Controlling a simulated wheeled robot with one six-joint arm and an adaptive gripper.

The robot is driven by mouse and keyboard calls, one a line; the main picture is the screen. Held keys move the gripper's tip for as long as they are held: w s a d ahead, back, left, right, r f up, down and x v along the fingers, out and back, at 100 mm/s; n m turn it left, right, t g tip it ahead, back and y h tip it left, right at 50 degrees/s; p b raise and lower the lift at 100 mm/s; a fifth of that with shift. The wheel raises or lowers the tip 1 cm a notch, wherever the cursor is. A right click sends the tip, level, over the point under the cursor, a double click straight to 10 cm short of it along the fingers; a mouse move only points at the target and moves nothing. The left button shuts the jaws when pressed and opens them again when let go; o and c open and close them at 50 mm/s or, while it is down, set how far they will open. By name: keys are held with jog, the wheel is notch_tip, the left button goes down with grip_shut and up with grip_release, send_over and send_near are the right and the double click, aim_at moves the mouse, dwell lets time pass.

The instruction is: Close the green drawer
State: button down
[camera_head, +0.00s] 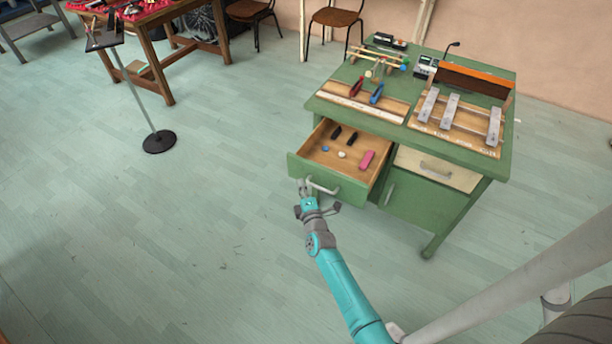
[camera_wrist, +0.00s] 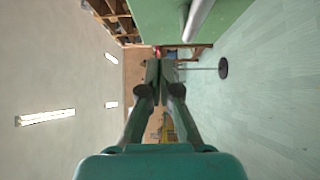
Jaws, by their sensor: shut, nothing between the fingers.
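The green drawer (camera_head: 335,186) of the green desk stands pulled out, showing its wooden inside. It holds dark pieces, a pink block (camera_head: 367,160), and small blue and white items. Its grey bar handle (camera_head: 322,187) is on the front panel. My gripper (camera_head: 303,184) is shut and empty at the drawer front, close to the left end of the handle; I cannot tell whether it touches. In the wrist view my gripper (camera_wrist: 160,65) shows its fingers together, with the green drawer front (camera_wrist: 235,15) and the handle (camera_wrist: 197,18) at the top.
The green desk (camera_head: 450,151) carries boards with metal bars and small tools. A cream drawer (camera_head: 437,168) beside the open one is shut. A stand with a round black base (camera_head: 159,142) is at the left. The floor in front of the desk is clear.

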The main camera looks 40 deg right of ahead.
aim_at(304, 168)
jog(key=shift+w+d, duration=0.4)
jog(key=shift+d, duration=0.3)
jog(key=shift+w+d, duration=0.4)
jog(key=shift+d, duration=0.3)
jog(key=shift+w+d, duration=0.4)
jog(key=shift+d, duration=0.3)
jog(key=shift+d, duration=0.15)
